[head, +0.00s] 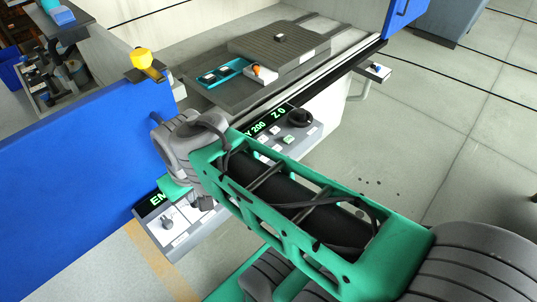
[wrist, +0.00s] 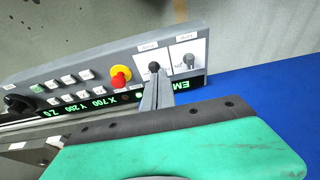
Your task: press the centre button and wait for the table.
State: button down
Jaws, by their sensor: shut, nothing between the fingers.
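The control panel (wrist: 110,75) carries several small white buttons (wrist: 68,79) with labels too small to read; I cannot tell which is the centre button. Some of these buttons (head: 275,146) also show in the head view. My gripper (wrist: 155,72) is shut and empty, its fingertips over the panel by a dark round knob on a white plate, right of the red stop button (wrist: 120,77). I cannot tell whether it touches. In the head view my arm hides the fingertips. The machine table (head: 215,92) lies behind the panel and bears a grey block (head: 275,47).
A green display (wrist: 98,103) reads X700 Y200 Z0. A second knob (wrist: 189,60) stands on another white plate. A black dial (head: 299,117) sits at the panel's far end. A blue panel (head: 70,180) stands left. A teal tray (head: 212,77) lies on the table. Open floor lies right.

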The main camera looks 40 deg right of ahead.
jog(key=w+d+f+m+t+y+p, duration=0.1)
jog(key=w+d+m+p, duration=0.15)
jog(key=d+m, duration=0.45)
jog(key=w+d+f+m+y+p, duration=0.1)
jog(key=w+d+m+p, duration=0.1)
jog(key=w+d+m, duration=0.35)
jog(key=s+d+m+t+p, duration=0.1)
jog(key=s+d+m+t, duration=0.1)
jog(key=d+m, duration=0.4)
jog(key=s+d+m+t+p, duration=0.1)
jog(key=d+m+t, duration=0.1)
jog(key=d+m, duration=0.4)
jog(key=d, duration=0.3)
jog(key=shift+s+d+f+t, duration=0.2)
jog(key=shift+s+d+t, duration=0.05)
jog(key=shift+s+t, duration=0.1)
jog(key=shift+f, duration=0.1)
notch_tip(320, 180, down, 7)
jog(key=b, duration=0.8)
jog(key=shift+r, duration=0.2)
jog(key=shift+f, duration=0.95)
